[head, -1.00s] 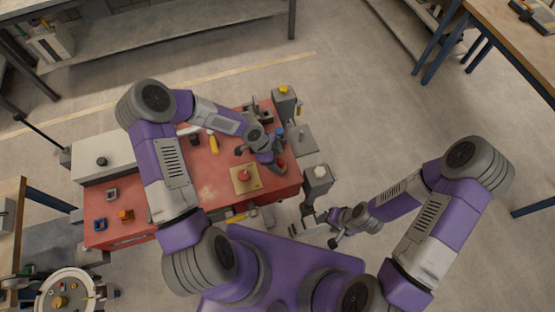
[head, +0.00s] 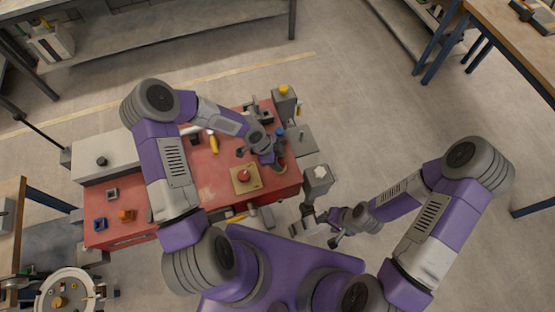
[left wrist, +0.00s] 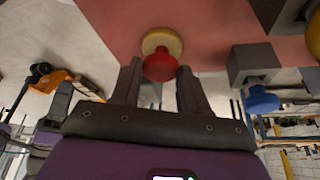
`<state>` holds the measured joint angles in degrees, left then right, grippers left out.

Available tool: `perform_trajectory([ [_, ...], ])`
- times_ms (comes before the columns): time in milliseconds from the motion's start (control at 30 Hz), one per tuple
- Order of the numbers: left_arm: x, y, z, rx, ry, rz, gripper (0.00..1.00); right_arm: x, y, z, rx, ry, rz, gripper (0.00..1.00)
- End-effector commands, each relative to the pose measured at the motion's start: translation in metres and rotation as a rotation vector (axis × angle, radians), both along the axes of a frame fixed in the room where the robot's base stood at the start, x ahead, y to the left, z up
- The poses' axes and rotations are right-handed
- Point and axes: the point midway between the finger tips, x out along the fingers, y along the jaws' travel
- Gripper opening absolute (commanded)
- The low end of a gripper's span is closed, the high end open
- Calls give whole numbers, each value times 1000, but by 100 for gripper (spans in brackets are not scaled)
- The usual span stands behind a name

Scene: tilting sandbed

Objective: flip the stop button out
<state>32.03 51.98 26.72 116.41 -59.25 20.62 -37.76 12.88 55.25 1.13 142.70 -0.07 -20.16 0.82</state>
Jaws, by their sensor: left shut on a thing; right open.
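The stop button is a red mushroom cap (left wrist: 160,66) on a round yellow base (left wrist: 161,42), in the left wrist view. It sits on the red table top (left wrist: 120,18). My left gripper (left wrist: 160,78) is shut on the red cap, with one finger on each side. In the head view my left gripper (head: 276,163) is at the right end of the red table and largely covers the button. My right gripper (head: 320,229) is open and empty, off the table's right front corner.
A second red knob (head: 244,175) stands on a wooden plate left of my left gripper. A blue knob on a grey block (left wrist: 262,98) is close beside the button. Several small parts lie on the table.

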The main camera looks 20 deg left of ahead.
Motion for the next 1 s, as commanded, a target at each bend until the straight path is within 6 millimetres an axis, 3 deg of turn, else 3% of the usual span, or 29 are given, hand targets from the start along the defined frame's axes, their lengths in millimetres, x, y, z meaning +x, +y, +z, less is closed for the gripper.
perform_trajectory([
  [133,1,0,17,1,-2,1,0,0,0,9,0,0,0,53],
  [367,1,0,17,0,-3,0,0,0,0,8,0,0,0,53],
  [400,1,0,17,0,-3,0,44,0,0,8,0,0,0,53],
  [567,1,0,17,-1,-2,0,69,0,0,8,0,0,0,53],
  [867,0,1,18,0,-2,1,69,0,0,8,0,0,0,53],
  [1000,0,7,32,1,-3,5,69,0,0,10,0,0,0,53],
])
